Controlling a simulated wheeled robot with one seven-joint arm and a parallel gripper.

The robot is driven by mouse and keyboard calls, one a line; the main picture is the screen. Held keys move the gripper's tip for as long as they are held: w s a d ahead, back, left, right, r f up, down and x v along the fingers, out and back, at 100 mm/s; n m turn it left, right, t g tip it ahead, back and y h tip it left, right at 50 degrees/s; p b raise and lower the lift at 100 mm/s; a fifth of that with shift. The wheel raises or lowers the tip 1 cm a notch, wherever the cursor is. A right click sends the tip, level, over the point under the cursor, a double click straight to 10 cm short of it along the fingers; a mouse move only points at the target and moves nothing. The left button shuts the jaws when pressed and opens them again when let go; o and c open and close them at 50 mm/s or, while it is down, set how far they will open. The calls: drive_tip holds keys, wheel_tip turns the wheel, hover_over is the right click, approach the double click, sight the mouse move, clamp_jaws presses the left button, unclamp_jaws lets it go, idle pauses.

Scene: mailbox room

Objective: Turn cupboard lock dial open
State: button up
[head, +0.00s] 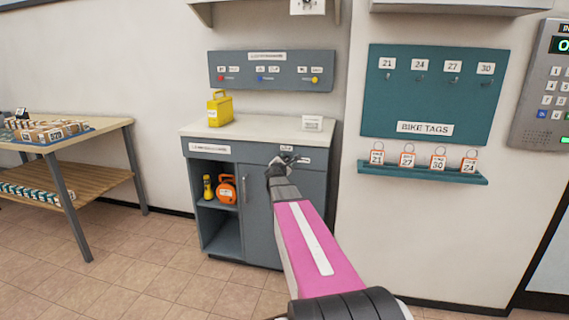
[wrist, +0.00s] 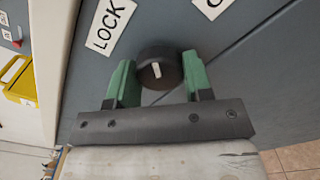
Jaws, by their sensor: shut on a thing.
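The lock dial (wrist: 159,68) is a round black knob with a white pointer mark, on the grey cupboard front beside a LOCK label (wrist: 110,24). My gripper (wrist: 160,80) has its two green fingers on either side of the dial, shut on it. In the head view my gripper (head: 277,166) is at the upper right of the grey cupboard (head: 222,238) and hides the dial. A second white label (wrist: 212,5) is partly cut off at the top of the wrist view.
A yellow box (head: 220,110) and a small white sign (head: 312,123) stand on the cupboard top. The open bay holds an orange item (head: 226,190). A bike tag shelf (head: 425,174) is on the wall at right, and a table (head: 75,150) is at left. Tiled floor is clear in front.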

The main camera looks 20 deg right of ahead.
drive_tip(key=m, duration=0.9)
drive_tip(key=shift+m, duration=0.3)
idle(0.5)
drive_tip(key=o, duration=0.9)
drive_tip(key=shift+r, duration=0.1)
drive_tip(key=shift+s+a, duration=0.1)
drive_tip(key=v, duration=1)
drive_tip(key=shift+s+a, duration=0.2)
drive_tip(key=shift+s, duration=0.05)
